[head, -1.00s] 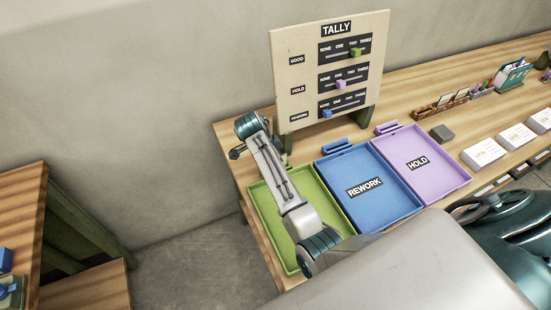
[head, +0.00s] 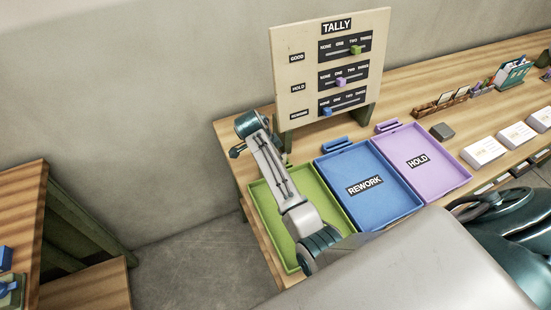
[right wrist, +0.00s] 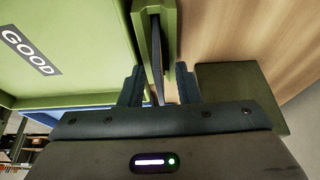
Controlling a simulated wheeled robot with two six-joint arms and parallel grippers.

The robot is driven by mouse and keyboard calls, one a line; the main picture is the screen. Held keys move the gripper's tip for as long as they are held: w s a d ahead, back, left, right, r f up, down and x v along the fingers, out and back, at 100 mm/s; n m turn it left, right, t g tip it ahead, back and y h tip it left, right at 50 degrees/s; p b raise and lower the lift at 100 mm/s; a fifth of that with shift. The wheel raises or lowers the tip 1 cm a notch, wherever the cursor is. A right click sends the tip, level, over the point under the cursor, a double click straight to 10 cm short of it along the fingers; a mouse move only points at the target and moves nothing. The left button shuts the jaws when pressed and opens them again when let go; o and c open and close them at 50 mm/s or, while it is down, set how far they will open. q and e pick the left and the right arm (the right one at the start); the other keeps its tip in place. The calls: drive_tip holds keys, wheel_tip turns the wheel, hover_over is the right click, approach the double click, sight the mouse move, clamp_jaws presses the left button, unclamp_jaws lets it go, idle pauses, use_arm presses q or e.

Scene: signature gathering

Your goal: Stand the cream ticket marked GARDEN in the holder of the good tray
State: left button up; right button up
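The green good tray (head: 328,184) lies left of the blue tray, partly covered by an arm of mine. In the right wrist view, the tray's floor (right wrist: 75,70) shows with its GOOD label, beside its green slotted holder (right wrist: 172,40). My right gripper (right wrist: 160,86) is open, its two dark fingers apart on either side of the holder's end. A thin dark strip (right wrist: 158,62) lies in line with the slot between the fingers; I cannot tell whether it is a ticket seen edge-on. No GARDEN marking can be read. My left gripper is not in view.
The blue REWORK tray (head: 393,207) and purple HOLD tray (head: 442,180) sit to the right, each with a holder behind. The TALLY board (head: 300,100) stands behind the trays. A wooden rack with cards (head: 440,106) and white card stacks (head: 483,150) are further right.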

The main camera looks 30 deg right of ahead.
drive_tip(key=b+v, duration=0.1)
drive_tip(key=v, duration=0.4)
drive_tip(key=shift+w+b, duration=0.1)
drive_tip(key=shift+b, duration=0.2)
drive_tip(key=p+v, duration=0.3)
drive_tip(key=v, duration=0.2)
drive_tip(key=shift+a+r+p, duration=0.2)
drive_tip(key=shift+r+p, duration=0.15)
drive_tip(key=shift+f, duration=0.1)
